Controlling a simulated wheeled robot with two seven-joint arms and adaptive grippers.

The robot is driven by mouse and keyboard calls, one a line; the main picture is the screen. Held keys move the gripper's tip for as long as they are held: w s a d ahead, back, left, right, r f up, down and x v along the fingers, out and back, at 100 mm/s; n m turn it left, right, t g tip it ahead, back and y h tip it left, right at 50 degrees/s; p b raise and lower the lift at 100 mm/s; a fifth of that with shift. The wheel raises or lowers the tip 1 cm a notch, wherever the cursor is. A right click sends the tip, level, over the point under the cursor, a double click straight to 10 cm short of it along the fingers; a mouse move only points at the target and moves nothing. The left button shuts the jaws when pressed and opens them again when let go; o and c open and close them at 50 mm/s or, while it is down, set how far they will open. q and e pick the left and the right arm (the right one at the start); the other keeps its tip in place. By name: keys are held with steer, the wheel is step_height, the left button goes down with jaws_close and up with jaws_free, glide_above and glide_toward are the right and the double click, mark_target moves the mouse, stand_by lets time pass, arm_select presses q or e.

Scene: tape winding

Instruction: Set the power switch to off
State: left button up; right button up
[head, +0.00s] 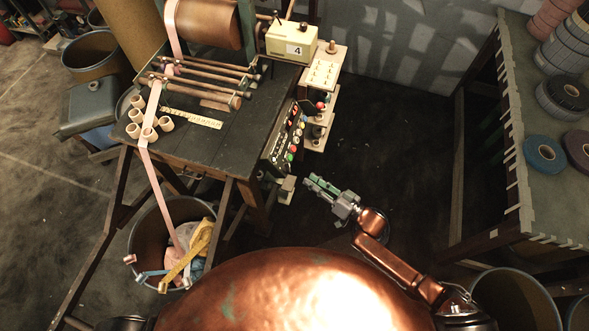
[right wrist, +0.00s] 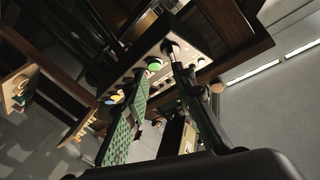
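A control panel (head: 283,147) with several coloured buttons and knobs is on the right side of the dark workbench, in the head view. The panel (right wrist: 200,42) also shows in the right wrist view, with a green button (right wrist: 154,65) seen between my fingertips. I cannot tell which control is the power switch. My right gripper (head: 311,184) is near the panel, below and right of it in the head view. In the right wrist view its fingers (right wrist: 161,72) are apart with nothing held between them. Whether a fingertip touches the panel is unclear. My left gripper is not in view.
The workbench (head: 240,130) carries a copper-coloured drum (head: 205,22), rollers and a box marked 4 (head: 291,44). A bin (head: 150,235) with tape stands below. A rack (head: 545,185) with tape rolls is at right. Open floor lies between bench and rack.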

mark_target(288, 168)
steer(key=w+a+r+b, duration=0.1)
steer(key=w+a, duration=0.3)
steer(key=a, duration=0.3)
steer(key=shift+r+y, duration=0.25)
steer(key=shift+y, duration=0.15)
steer(key=shift+w+a, duration=0.1)
steer(key=shift+w, duration=0.05)
jaws_close()
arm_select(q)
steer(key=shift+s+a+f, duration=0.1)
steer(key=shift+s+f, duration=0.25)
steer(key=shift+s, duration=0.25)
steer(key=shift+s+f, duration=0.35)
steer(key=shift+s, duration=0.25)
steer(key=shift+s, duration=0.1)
